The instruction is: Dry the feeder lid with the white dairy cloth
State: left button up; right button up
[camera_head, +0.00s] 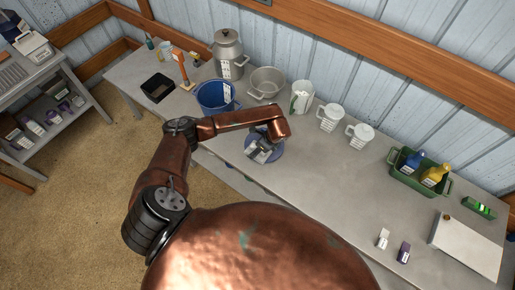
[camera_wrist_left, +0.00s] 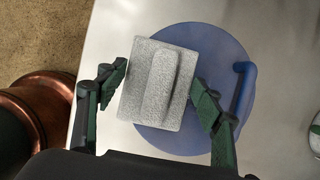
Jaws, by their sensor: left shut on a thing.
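The feeder lid is a blue translucent disc (camera_wrist_left: 222,52) with a raised handle at its right side, lying on the grey table. In the head view the lid (camera_head: 277,156) shows partly under my left gripper (camera_head: 262,150). In the left wrist view my left gripper (camera_wrist_left: 160,78) is shut on a pale grey-white speckled block with a raised ridge (camera_wrist_left: 150,85), which looks like the dairy cloth. The block covers the left part of the lid and overhangs its left edge. I cannot tell whether it touches the lid. My right gripper is not in view.
Behind the lid stand a blue bucket (camera_head: 213,97), a milk can (camera_head: 228,50), a metal pot (camera_head: 266,82), a white pitcher (camera_head: 301,97) and two white cups (camera_head: 331,116). A green crate (camera_head: 405,178) with bottles is at right. The table between lid and crate is clear.

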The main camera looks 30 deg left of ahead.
pick_arm(q)
jog(key=shift+d+r, duration=0.1)
jog(key=shift+d, duration=0.75)
jog(key=shift+a, duration=1.8)
jog(key=shift+d, duration=1.85)
jog(key=shift+a, duration=0.95)
jog(key=shift+w+a, duration=0.1)
jog(key=shift+a, duration=0.8)
jog(key=shift+d+p, duration=0.35)
jog(key=shift+d, duration=1.45)
jog(key=shift+a, duration=1.8)
jog(key=shift+d, duration=1.8)
jog(key=shift+a, duration=1.8)
jog(key=shift+d, duration=1.85)
jog(key=shift+a, duration=0.1)
